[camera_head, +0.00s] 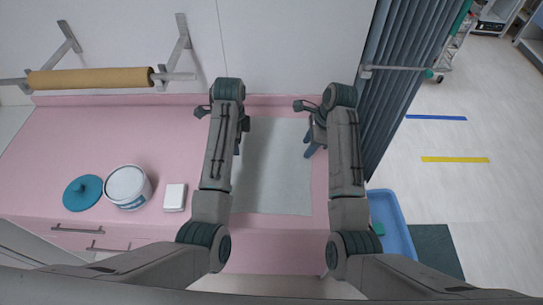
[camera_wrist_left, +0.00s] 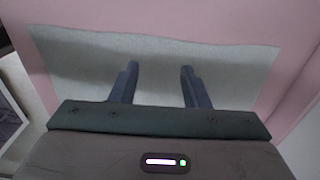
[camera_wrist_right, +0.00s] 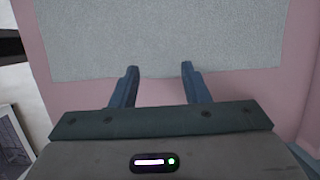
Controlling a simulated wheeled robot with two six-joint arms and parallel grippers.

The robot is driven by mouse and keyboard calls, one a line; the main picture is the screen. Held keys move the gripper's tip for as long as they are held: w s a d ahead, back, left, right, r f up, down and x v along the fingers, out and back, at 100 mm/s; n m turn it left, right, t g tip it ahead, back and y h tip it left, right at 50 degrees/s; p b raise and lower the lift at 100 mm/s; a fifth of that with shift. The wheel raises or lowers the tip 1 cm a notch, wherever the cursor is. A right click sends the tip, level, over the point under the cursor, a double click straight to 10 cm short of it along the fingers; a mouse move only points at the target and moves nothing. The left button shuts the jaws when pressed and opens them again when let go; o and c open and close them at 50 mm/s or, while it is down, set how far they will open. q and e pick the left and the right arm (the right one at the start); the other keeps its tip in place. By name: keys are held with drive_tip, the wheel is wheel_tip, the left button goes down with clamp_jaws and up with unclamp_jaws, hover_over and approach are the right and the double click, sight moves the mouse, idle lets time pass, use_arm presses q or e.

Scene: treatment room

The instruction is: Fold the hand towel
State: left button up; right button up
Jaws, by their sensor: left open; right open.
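The hand towel (camera_head: 275,178) is a pale grey rectangle spread flat and unfolded on the pink counter. My left arm hides its left edge in the head view. My left gripper (camera_head: 238,147) is open and empty at the towel's left side; in the left wrist view its fingers (camera_wrist_left: 160,68) are over the towel (camera_wrist_left: 230,65). My right gripper (camera_head: 311,150) is open and empty at the towel's right edge. In the right wrist view its fingertips (camera_wrist_right: 160,68) reach the edge of the towel (camera_wrist_right: 160,35). I cannot tell whether either gripper touches the cloth.
Left on the counter (camera_head: 60,140) are a teal lid (camera_head: 82,193), a white tub (camera_head: 128,187) and a small white block (camera_head: 175,197). A brown roll (camera_head: 90,78) hangs on the wall. A curtain (camera_head: 385,90) and blue bin (camera_head: 400,230) stand right.

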sight(239, 159)
use_arm(q)
wheel_tip(239, 159, down, 5)
drive_tip(key=shift+r, duration=0.1)
use_arm(e)
wheel_tip(239, 159, down, 5)
use_arm(q)
drive_tip(key=shift+f, duration=0.5)
use_arm(e)
drive_tip(key=shift+f, duration=0.4)
use_arm(q)
drive_tip(key=shift+s+r, duration=0.1)
use_arm(e)
drive_tip(key=shift+s, duration=0.1)
drive_tip(key=shift+r, duration=0.1)
use_arm(q)
drive_tip(key=shift+f, duration=0.2)
use_arm(e)
drive_tip(key=shift+f, duration=0.25)
use_arm(q)
clamp_jaws()
use_arm(e)
clamp_jaws()
use_arm(q)
drive_tip(key=shift+r, duration=0.15)
use_arm(e)
drive_tip(key=shift+r, duration=0.2)
